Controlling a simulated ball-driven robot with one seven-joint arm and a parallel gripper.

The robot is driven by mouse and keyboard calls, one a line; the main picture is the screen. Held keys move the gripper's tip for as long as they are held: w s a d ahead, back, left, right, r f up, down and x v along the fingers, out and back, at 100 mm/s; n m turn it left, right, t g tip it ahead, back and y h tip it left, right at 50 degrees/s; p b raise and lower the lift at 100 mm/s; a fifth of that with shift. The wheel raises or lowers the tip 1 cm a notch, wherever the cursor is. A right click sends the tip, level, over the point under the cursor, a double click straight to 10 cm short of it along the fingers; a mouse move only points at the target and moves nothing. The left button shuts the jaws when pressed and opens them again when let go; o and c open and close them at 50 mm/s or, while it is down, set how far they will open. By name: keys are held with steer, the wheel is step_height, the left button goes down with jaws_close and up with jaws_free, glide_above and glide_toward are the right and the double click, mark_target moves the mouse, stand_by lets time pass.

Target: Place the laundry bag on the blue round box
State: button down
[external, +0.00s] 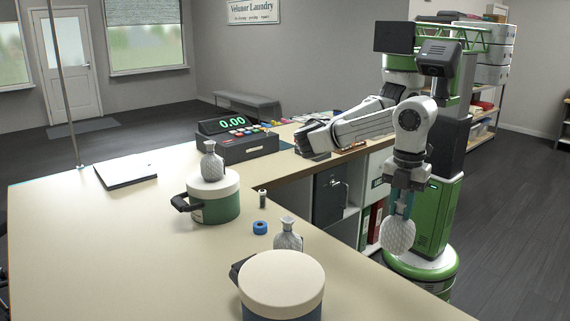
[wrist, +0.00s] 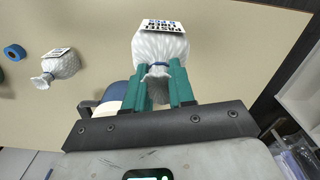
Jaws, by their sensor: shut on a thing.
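My gripper (external: 399,212) points down at the counter's right edge, its teal fingers shut on the neck of a white laundry bag (external: 397,238). In the wrist view the held bag (wrist: 160,48) hangs between the fingertips (wrist: 158,82), with a printed label and a blue tie. The blue round box (external: 282,302) stands at the front of the counter, with a cream lid (external: 281,275) and a dark handle. Its lid top is bare. The held bag is to its right, apart from it. In the wrist view the box (wrist: 115,94) is partly hidden behind my gripper.
A green round box (external: 216,207) with another bag (external: 212,162) on its lid stands farther back. A third bag (external: 288,234) is on the counter just behind the blue box. A blue tape roll (external: 260,228), a small cylinder (external: 262,198) and a cash register (external: 237,140) are also there.

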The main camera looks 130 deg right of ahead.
steer(key=w+d+r+b, duration=0.2)
steer(key=w+d+r, duration=0.9)
steer(key=d+r, duration=0.15)
steer(key=w+a+f+p, duration=0.2)
steer(key=w+f+p, duration=0.2)
steer(key=w+f, duration=0.8)
steer(key=shift+w+a, duration=0.3)
steer(key=shift+w, duration=0.2)
steer(key=shift+f, duration=0.1)
steer(key=c, duration=1)
jaws_free()
steer(key=shift+o, duration=0.2)
